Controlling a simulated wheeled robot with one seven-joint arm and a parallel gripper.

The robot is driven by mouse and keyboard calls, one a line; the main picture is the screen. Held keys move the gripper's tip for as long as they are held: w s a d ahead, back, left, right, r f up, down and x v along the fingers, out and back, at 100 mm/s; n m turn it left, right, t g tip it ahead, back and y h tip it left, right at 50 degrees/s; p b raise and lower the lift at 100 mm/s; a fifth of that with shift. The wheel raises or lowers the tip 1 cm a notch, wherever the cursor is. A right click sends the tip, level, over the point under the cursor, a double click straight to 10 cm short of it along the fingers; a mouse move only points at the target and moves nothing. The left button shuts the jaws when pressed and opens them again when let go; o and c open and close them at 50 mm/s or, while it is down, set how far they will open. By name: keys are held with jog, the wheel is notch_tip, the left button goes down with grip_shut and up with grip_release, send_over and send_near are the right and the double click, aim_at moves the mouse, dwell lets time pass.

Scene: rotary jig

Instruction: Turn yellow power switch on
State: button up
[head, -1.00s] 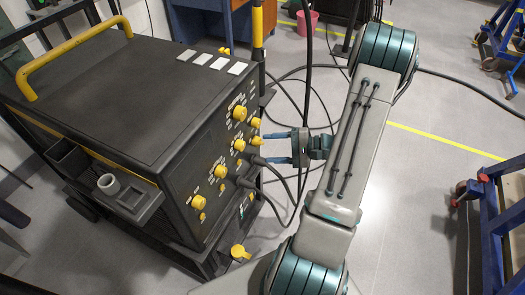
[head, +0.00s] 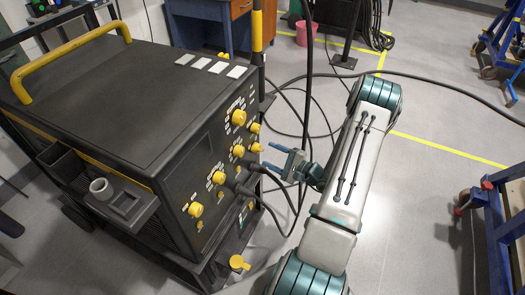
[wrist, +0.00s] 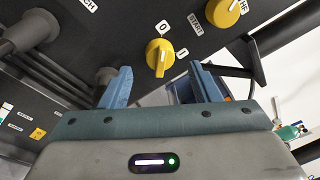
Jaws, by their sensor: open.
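The yellow power switch (wrist: 158,57) is a small rotary knob on the black panel, with a 0 above it and an I to its right in the wrist view. Its ridge looks lined up nearer the 0. In the head view it appears to be the yellow knob (head: 256,147) at the panel's right edge. My gripper (head: 269,156) is open and empty just right of the panel. In the wrist view its two blue fingers (wrist: 160,80) lie either side of the switch, apparently short of it, with no contact visible.
Another yellow knob (wrist: 228,10) sits close by, near START and HF labels. Black cables (head: 262,182) plug into the machine (head: 130,95) below the gripper. A blue frame (head: 500,225) stands at the right; floor between is clear.

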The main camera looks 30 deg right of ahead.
aim_at(262, 151)
jog(key=shift+x, duration=2.2)
jog(key=shift+c, duration=0.3)
jog(key=c, duration=0.9)
